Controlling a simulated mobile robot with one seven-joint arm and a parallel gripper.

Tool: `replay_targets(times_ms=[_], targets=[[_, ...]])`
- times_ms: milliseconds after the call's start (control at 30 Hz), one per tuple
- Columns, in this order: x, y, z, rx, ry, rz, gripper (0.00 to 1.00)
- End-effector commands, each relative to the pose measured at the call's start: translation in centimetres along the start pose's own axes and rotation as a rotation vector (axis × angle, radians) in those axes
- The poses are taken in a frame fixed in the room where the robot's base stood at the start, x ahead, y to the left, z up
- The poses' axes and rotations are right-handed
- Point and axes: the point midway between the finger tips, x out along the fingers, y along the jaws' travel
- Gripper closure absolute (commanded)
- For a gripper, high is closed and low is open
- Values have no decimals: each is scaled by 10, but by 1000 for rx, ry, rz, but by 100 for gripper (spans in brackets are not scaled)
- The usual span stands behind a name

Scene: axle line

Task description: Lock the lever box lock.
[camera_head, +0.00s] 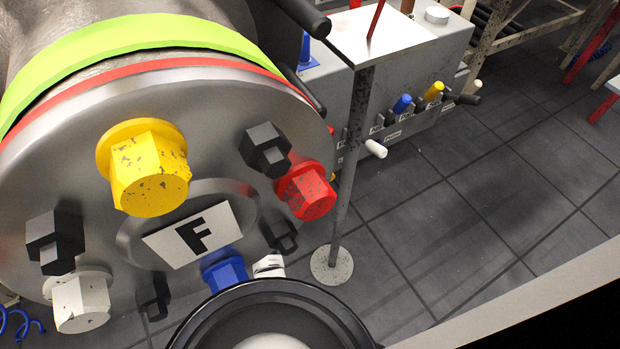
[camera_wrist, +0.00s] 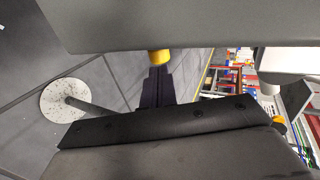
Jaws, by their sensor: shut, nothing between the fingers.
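The lever box (camera_head: 400,65) is a grey case at the upper right in the head view. Its front bears a blue-tipped lever (camera_head: 402,104), a yellow-tipped lever (camera_head: 434,91), a white-ended handle (camera_head: 376,148) and a dark handle (camera_head: 464,99), with small white labels below. I cannot tell which part is the lock or how it is set. My gripper's dark fingers (camera_wrist: 158,85) appear together and empty in the wrist view. A yellow piece (camera_wrist: 159,57) shows past them under a grey slab; contact is unclear. I cannot make out the gripper in the head view.
A big round flange (camera_head: 85,175) with coloured hex nuts and a plate marked F fills the left. A thin post (camera_head: 352,160) on a round speckled base (camera_head: 332,265) stands before the box; its base (camera_wrist: 66,100) also shows in the wrist view. Tiled floor at right is clear.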

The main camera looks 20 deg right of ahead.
Motion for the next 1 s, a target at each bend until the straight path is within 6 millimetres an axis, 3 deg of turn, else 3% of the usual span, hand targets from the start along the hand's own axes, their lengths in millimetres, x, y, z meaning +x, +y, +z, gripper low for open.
replay_targets(times_ms=[200,433,600,1000], targets=[[-52,0,1,-1,-6,0,100],[-89,0,1,0,-4,0,100],[-100,0,0,0,-1,0,100],[-101,0,0,0,-1,0,100]])
